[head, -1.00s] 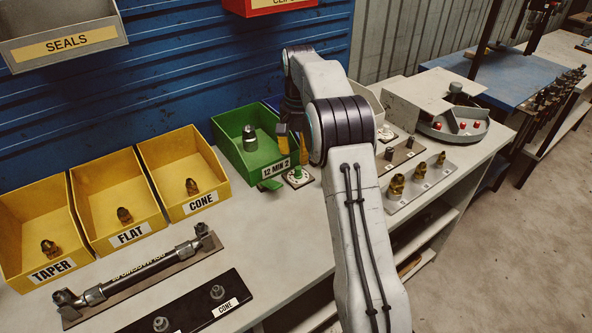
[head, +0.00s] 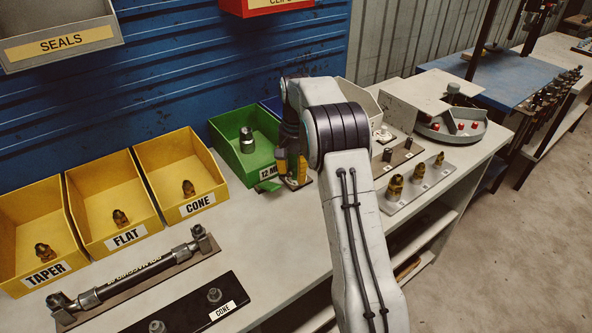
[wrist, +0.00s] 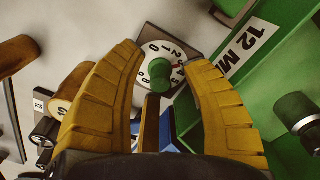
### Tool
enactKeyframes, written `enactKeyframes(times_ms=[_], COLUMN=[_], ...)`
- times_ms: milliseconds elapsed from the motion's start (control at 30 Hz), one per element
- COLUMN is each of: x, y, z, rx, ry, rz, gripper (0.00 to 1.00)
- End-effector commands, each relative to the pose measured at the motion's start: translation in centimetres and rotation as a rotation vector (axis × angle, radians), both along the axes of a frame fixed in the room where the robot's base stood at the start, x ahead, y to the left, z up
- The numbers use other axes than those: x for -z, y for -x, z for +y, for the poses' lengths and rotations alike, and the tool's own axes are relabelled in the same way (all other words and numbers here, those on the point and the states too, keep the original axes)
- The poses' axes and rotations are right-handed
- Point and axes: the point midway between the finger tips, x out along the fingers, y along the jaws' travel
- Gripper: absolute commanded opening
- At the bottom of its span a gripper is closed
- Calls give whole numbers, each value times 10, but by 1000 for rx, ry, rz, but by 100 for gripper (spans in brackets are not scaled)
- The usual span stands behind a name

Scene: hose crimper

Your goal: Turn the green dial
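The green dial (wrist: 160,72) is a small green knob on a round white numbered face, set on a square plate, in the wrist view. My gripper (wrist: 166,56) has its two yellow fingers spread on either side of the knob, with a visible gap to each side. In the head view my gripper (head: 291,172) points down over the dial's plate, beside the green bin. The fingers hide most of the dial there. Whether the fingertips are level with the knob or above it is hard to tell.
The green bin (head: 226,140) with a grey fitting stands just left of the gripper; its wall (wrist: 262,62) is close by the right finger. Right of my arm are a rack of brass fittings (head: 412,195) and a round tray (head: 450,134). Yellow bins (head: 97,200) stand left.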

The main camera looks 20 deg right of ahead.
Motion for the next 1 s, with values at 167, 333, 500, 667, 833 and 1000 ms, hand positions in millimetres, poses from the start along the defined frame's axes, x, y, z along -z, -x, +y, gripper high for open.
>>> enactKeyframes(times_ms=[167,333,500,667,833,1000], x=[0,0,0,0,0,-1], y=[0,0,0,0,0,0], z=[0,0,0,0,0,0], rx=[0,0,0,0,-14,-77], ry=[0,0,0,-1,0,0], rz=[0,0,0,1,2,2], gripper=[27,12,0,0,0,0])
